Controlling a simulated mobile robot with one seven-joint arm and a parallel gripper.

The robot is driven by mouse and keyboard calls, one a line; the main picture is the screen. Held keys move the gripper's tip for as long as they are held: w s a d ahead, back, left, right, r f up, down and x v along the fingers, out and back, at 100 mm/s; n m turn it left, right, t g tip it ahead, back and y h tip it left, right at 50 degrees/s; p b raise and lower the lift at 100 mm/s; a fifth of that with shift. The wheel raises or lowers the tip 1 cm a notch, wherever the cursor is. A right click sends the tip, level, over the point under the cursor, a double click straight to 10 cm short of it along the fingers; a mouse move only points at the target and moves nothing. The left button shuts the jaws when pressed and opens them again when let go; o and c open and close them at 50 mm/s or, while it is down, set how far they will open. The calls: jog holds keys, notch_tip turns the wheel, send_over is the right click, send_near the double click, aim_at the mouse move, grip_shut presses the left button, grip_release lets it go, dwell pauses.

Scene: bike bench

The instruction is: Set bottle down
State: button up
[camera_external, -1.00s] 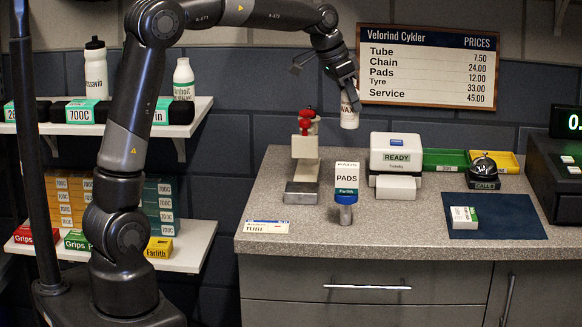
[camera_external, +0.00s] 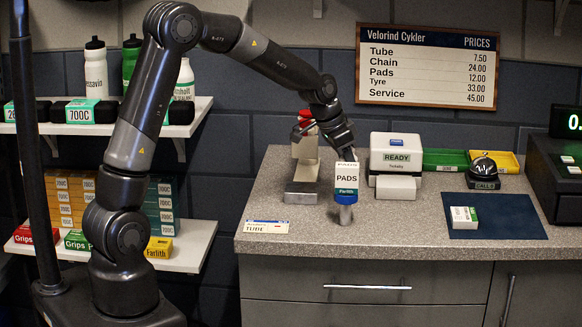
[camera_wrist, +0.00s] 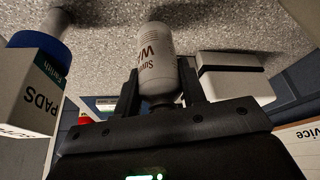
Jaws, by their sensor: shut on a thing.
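The white wax bottle (camera_wrist: 158,52) shows in the wrist view, between the two dark fingers of my gripper (camera_wrist: 159,88), which is shut on it. Its base points toward the grey speckled counter (camera_wrist: 105,22). I cannot tell whether the base touches the counter. In the external view my gripper (camera_external: 343,143) is low over the counter (camera_external: 390,225), just behind the PADS box (camera_external: 346,180). That box hides most or all of the bottle there.
The PADS box stands on a short post close to the bottle. A red-topped device (camera_external: 304,155) is left, and a white READY box (camera_external: 396,153) is right. A blue mat (camera_external: 495,225) with a small box (camera_external: 464,217) lies farther right. The front middle counter is clear.

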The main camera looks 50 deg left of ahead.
jog(key=shift+f, duration=1.25)
jog(key=shift+f, duration=0.15)
jog(key=o, duration=1)
jog(key=v, duration=1.1)
jog(key=s+a+r+n+y, duration=0.1)
jog(key=s+r, duration=0.2)
jog(key=s, duration=0.5)
jog(key=s+r+n, duration=0.1)
jog(key=s+r, duration=0.2)
jog(key=s, duration=0.5)
jog(key=shift+s+a+f+n+t+y, duration=0.15)
jog(key=shift+s+a+f+n+t, duration=0.2)
jog(key=shift+s, duration=2.2)
jog(key=shift+s+a+f+n+t+y, duration=0.1)
jog(key=shift+s+a+f+n, duration=0.35)
jog(key=shift+s, duration=2.1)
jog(key=shift+s+a+f+n+t+y, duration=0.2)
jog(key=shift+s+a+n, duration=0.25)
jog(key=shift+s, duration=2.1)
